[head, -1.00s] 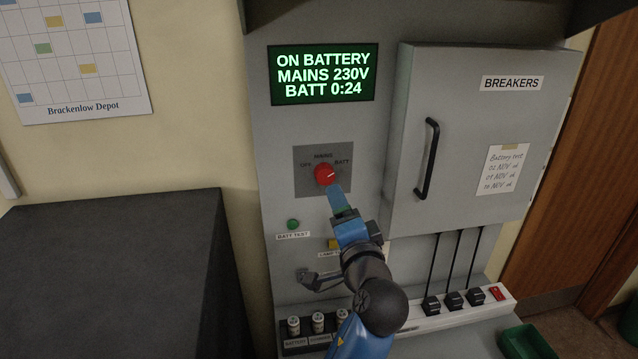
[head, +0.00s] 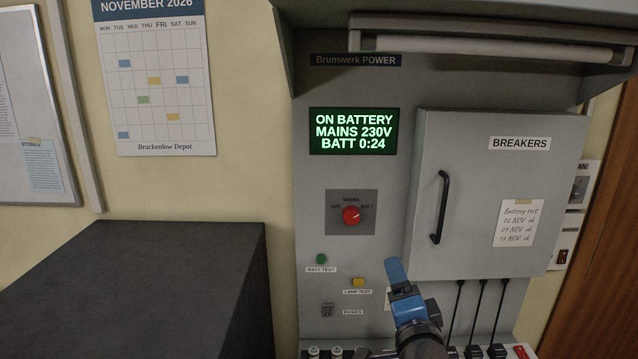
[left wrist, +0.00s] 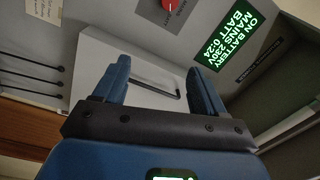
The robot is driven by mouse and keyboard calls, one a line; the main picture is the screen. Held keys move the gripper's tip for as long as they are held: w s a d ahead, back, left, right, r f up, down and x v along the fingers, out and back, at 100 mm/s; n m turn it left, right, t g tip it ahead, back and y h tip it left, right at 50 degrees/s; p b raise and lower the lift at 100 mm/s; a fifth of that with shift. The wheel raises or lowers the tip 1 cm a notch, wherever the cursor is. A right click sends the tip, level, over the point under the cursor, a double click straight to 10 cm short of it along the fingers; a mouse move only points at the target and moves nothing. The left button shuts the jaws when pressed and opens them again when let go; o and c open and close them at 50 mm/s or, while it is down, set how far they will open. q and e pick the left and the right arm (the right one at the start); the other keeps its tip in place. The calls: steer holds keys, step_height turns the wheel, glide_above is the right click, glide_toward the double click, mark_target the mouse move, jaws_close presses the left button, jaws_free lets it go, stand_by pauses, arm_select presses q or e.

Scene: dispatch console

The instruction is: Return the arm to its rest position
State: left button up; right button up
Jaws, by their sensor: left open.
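My left gripper (head: 394,274) is in front of the lower part of the grey power console (head: 310,225), right of the yellow lamp test button and below the breaker box. In the left wrist view its two blue fingers (left wrist: 163,85) are apart with nothing between them. The red rotary knob (head: 351,216) sits on its dark plate above and left of the gripper, clear of it. The green display (head: 353,131) reads ON BATTERY, MAINS 230V, BATT 0:24. My right gripper does not show.
The breaker box (head: 470,265) with a black handle (head: 440,207) stands out from the console at the right. Black cables (head: 479,308) hang below it. A green button (head: 321,259) and a yellow button (head: 358,282) are nearby. A dark cabinet (head: 150,290) stands at the left.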

arm_select(q)
steer(key=s+d+t+h, duration=0.1)
steer(key=s+d+h, duration=0.4)
steer(key=h, duration=0.5)
steer(key=s+a+f+n+h+b, duration=0.2)
steer(key=s+a+f+h, duration=0.1)
steer(key=a+f, duration=0.95)
steer(key=s+a+f+n+g+y+b, duration=0.1)
steer(key=s+a+f+n+y+b, duration=0.1)
steer(key=s+a+f+n+y, duration=0.4)
steer(key=s+a+f+n+y+b, duration=0.2)
steer(key=s+a+f+n+y, duration=0.4)
steer(key=s+a+f, duration=0.9)
steer(key=a, duration=0.7)
steer(key=shift+s+f+g+y+b, duration=0.15)
steer(key=shift+f+g+y+b, duration=0.15)
steer(key=shift+f+g+b, duration=0.1)
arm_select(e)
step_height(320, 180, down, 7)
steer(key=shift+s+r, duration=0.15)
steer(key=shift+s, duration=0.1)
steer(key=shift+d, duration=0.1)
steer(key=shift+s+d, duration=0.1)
